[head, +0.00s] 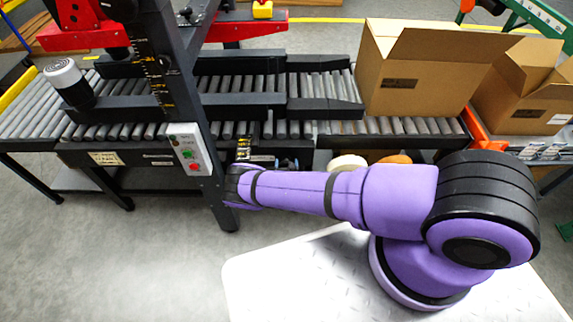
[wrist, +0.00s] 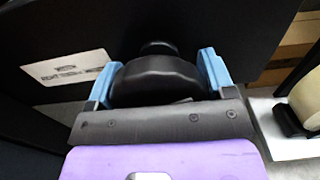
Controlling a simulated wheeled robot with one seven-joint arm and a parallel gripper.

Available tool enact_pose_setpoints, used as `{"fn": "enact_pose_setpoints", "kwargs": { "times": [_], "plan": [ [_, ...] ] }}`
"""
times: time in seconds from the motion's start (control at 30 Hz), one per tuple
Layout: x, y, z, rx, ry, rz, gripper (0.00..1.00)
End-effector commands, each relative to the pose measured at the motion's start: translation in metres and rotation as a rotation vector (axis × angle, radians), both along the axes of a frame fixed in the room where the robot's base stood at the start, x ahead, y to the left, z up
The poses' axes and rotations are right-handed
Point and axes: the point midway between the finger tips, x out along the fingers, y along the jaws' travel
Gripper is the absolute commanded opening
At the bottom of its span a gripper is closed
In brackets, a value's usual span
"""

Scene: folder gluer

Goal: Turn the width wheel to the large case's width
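A black rounded wheel (wrist: 155,82) with a small knob on top sits on the dark machine side in the wrist view. My gripper (wrist: 160,78) has one light-blue finger on each side of it. The fingers appear to touch its left and right edges, so it looks shut on the wheel. In the head view my gripper (head: 288,163) shows only as small blue bits at the conveyor's front side, behind my purple forearm. The wheel cannot be made out there. A large open cardboard case (head: 410,75) stands on the right of the roller conveyor.
A label plate (wrist: 67,69) is left of the wheel. A dark post (head: 180,90) carries a scale and a control box (head: 195,150) with red and green buttons, close left of my gripper. A second open box (head: 522,88) stands at the right. The floor at front left is clear.

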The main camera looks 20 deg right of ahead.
Motion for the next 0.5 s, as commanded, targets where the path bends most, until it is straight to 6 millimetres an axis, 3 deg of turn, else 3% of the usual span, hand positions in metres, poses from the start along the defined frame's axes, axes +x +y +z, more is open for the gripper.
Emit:
{"fn": "enact_pose_setpoints", "kwargs": {
  "times": [0.5],
  "plan": [
    [-0.0002,-0.0004,-0.0002,0.113,-0.037,-0.002,0.52]
  ]
}}
